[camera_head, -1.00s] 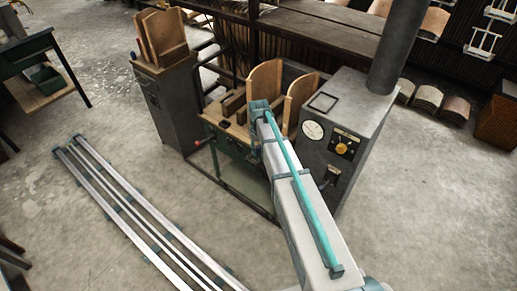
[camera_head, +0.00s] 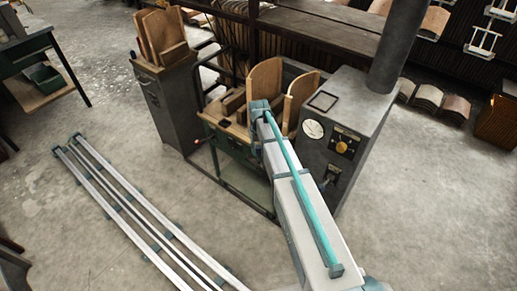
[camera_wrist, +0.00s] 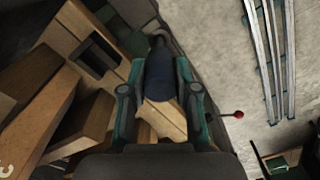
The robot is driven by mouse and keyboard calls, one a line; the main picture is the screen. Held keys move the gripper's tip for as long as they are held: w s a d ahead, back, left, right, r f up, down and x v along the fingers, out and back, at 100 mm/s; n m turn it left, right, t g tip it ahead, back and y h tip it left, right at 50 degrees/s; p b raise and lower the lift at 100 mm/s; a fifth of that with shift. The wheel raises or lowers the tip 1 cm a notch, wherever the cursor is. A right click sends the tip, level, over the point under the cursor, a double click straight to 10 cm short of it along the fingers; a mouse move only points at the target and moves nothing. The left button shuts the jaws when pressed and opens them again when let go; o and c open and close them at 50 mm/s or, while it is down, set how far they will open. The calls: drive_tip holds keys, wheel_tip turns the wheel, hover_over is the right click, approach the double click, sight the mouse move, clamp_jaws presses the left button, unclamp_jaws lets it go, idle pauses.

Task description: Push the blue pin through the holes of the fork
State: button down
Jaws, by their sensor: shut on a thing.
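My gripper (camera_wrist: 160,92) is shut on the blue pin (camera_wrist: 159,72), a dark blue cylinder between its two fingers in the wrist view. The pin points away from the palm, over light wooden pieces, and its far end looks dark and narrow. I cannot make out the fork or its holes in either view. In the head view my arm reaches to the wooden-topped green bench (camera_head: 226,127) and hides the gripper and pin.
Curved wooden boards (camera_head: 264,82) stand on the bench. A grey cabinet (camera_head: 345,115) with a gauge and thick pipe is close on the right. A grey pedestal (camera_head: 172,95) stands left. A red-knobbed lever (camera_wrist: 238,114) sticks out. Metal rails (camera_head: 135,215) lie on the floor.

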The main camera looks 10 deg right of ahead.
sight(259, 155)
drive_tip(key=shift+f+b, duration=1.1)
drive_tip(key=shift+f, duration=1.2)
idle(1.7)
drive_tip(key=c, duration=1.1)
unclamp_jaws()
drive_tip(key=o, duration=0.6)
drive_tip(key=shift+c, duration=0.2)
drive_tip(key=shift+r, duration=0.1)
wheel_tip(259, 155, up, 12)
drive_tip(key=shift+f, duration=0.1)
